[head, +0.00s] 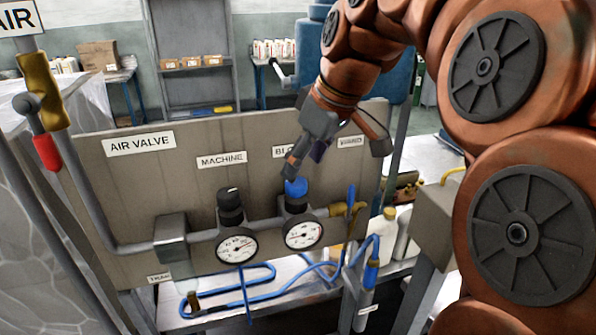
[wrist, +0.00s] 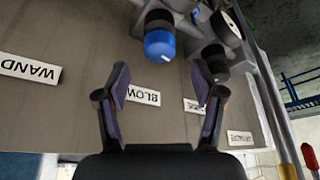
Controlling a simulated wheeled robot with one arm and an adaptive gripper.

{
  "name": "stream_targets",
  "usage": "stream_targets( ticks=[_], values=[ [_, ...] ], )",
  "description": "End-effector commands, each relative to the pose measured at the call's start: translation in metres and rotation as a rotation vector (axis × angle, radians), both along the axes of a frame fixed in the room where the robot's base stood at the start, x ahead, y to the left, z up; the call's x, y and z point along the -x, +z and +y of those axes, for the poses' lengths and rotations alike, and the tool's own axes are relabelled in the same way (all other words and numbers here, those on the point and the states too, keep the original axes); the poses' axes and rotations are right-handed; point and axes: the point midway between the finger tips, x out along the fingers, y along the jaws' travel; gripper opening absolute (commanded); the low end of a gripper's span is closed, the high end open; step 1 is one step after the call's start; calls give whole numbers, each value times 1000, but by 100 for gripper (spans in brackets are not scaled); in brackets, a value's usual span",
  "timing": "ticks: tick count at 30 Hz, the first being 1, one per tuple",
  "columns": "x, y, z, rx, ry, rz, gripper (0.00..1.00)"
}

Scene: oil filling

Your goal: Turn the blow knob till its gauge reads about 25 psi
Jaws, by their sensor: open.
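The blow knob has a blue cap (head: 296,187) and stands on the pipe in front of the panel. The blue cap (wrist: 160,45) also shows in the wrist view, just beyond my fingertips. Below it in the head view is the blow gauge (head: 304,234), white-faced; its reading is too small to tell. My gripper (head: 332,157) is open and empty, above the knob by the BLOW label. In the wrist view my gripper (wrist: 160,82) has its fingers spread, with the knob centred ahead of the gap and not between them.
The black machine knob (head: 230,197) and machine gauge (head: 237,247) stand left of the blow knob. A brass fitting (head: 346,209) and blue hose (head: 230,290) lie right and below. The grey panel (head: 125,205) rises behind. Shelves and tables stand further back.

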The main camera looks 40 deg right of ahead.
Motion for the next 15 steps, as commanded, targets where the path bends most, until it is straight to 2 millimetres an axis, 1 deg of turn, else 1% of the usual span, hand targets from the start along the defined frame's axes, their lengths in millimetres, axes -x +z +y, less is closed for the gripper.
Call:
stream_targets(
  ticks=[7,15],
  values=[
    [-7,-20,2,-3,-2,5,68],
    [-14,-36,3,-2,-2,1,68]
  ],
)
